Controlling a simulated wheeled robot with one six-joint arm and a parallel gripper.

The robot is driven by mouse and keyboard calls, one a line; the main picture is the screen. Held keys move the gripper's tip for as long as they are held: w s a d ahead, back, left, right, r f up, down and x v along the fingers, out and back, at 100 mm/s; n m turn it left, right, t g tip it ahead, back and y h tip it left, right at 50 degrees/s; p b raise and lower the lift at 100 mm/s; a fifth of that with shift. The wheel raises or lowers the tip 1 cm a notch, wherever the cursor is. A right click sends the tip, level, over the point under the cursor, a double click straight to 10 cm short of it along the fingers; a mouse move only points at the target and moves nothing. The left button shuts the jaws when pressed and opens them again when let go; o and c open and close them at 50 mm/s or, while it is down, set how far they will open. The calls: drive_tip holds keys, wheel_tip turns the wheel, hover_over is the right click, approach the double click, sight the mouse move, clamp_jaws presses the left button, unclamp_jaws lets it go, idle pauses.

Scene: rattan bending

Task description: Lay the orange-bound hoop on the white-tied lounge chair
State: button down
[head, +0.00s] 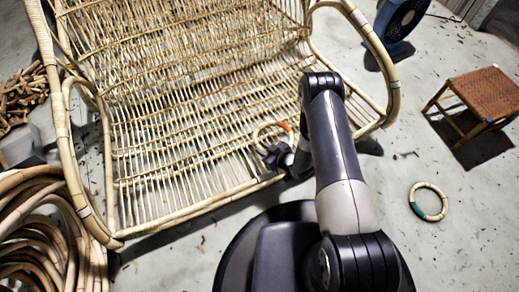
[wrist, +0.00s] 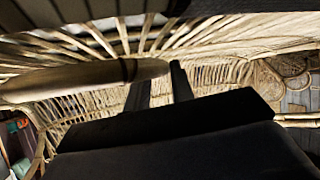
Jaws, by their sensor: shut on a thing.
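The lounge chair (head: 190,209) is a large rattan seat with a slatted bottom and pale ties on its frame; it fills the upper left and middle of the head view. My gripper (head: 279,157) is over the front right part of its seat. It is shut on the orange-bound hoop (head: 262,134), a small tan ring whose orange binding shows at its upper right. Part of the ring is hidden behind the gripper. In the wrist view a thick tan bar, seemingly the hoop (wrist: 85,78), runs to my dark fingers (wrist: 160,88). I cannot tell whether the hoop touches the slats.
A green-bound hoop (head: 428,201) lies on the floor at right. A woven stool (head: 485,92) and a blue fan (head: 400,18) stand further back. Coiled rattan (head: 35,225) is at lower left, with a pile of brown pieces (head: 22,98) above. The floor at right is mostly clear.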

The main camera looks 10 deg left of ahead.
sight(260, 148)
drive_tip(key=x, duration=0.1)
drive_tip(key=b+x, duration=0.1)
drive_tip(key=x, duration=0.1)
drive_tip(key=shift+f, duration=0.4)
drive_tip(key=c, duration=1.2)
unclamp_jaws()
drive_tip(key=shift+r, duration=0.1)
drive_tip(key=p+v, duration=0.5)
drive_tip(key=v, duration=0.6)
drive_tip(key=shift+s+d+r, duration=0.2)
drive_tip(key=shift+s+d, duration=0.1)
drive_tip(key=shift+s, duration=0.05)
